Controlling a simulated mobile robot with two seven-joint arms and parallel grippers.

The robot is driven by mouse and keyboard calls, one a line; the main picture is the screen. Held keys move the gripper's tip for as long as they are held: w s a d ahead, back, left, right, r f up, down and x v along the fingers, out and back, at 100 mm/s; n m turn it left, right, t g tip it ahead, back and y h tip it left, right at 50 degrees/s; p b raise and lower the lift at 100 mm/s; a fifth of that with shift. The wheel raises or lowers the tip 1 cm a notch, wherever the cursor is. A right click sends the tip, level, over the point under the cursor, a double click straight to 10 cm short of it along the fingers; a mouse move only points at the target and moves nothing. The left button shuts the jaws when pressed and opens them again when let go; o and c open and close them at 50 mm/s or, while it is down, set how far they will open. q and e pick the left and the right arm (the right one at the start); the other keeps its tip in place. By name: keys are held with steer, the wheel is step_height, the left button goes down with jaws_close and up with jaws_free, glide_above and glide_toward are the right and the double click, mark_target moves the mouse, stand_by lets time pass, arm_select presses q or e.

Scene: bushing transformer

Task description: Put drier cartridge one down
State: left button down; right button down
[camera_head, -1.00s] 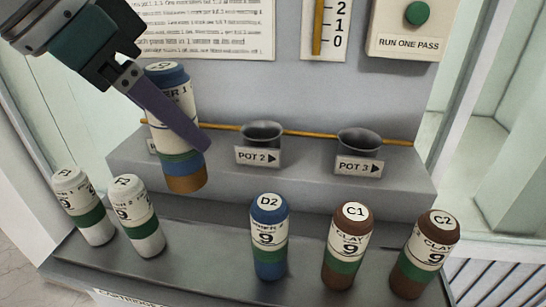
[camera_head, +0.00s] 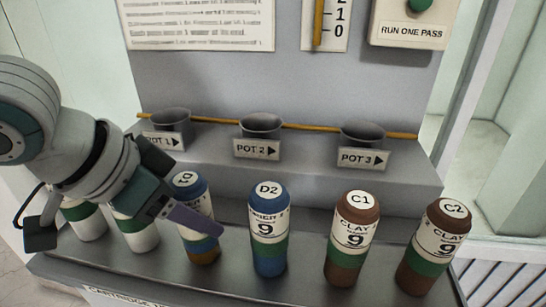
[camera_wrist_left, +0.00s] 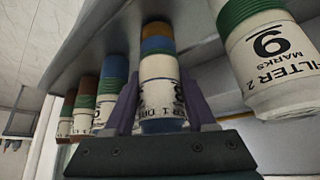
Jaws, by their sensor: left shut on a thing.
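Drier cartridge one (camera_head: 191,190) is blue-topped with a cream label, a green band and a brown base. It stands about upright in the front row, left of the blue D2 cartridge (camera_head: 268,228). My left gripper (camera_head: 185,214) is shut on it, with purple fingers on both sides in the left wrist view (camera_wrist_left: 163,105). Its base is at the level of the grey shelf (camera_head: 225,268); I cannot tell whether it touches. My forearm and gripper partly cover two white-topped filter cartridges (camera_head: 140,232). My right gripper is not in view.
Brown cartridges C1 (camera_head: 352,240) and C2 (camera_head: 434,247) stand to the right of D2. Pot 1 (camera_head: 170,117), pot 2 (camera_head: 261,125) and pot 3 (camera_head: 362,137) sit on the step behind. A filter cartridge (camera_wrist_left: 268,55) is close beside the gripper in the wrist view.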

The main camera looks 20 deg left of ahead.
arm_select(q)
steer(key=shift+f, duration=0.1)
steer(key=shift+c, duration=1.1)
jaws_free()
steer(key=shift+r, duration=0.2)
steer(key=p+v, duration=0.3)
steer(key=v, duration=0.9)
steer(key=s+d+f+n+g+y, duration=0.2)
steer(key=s+d+f, duration=0.3)
steer(key=s+f, duration=0.4)
steer(key=shift+s+d+g, duration=0.2)
steer(key=shift+s+g, duration=0.1)
steer(key=shift+s, duration=0.1)
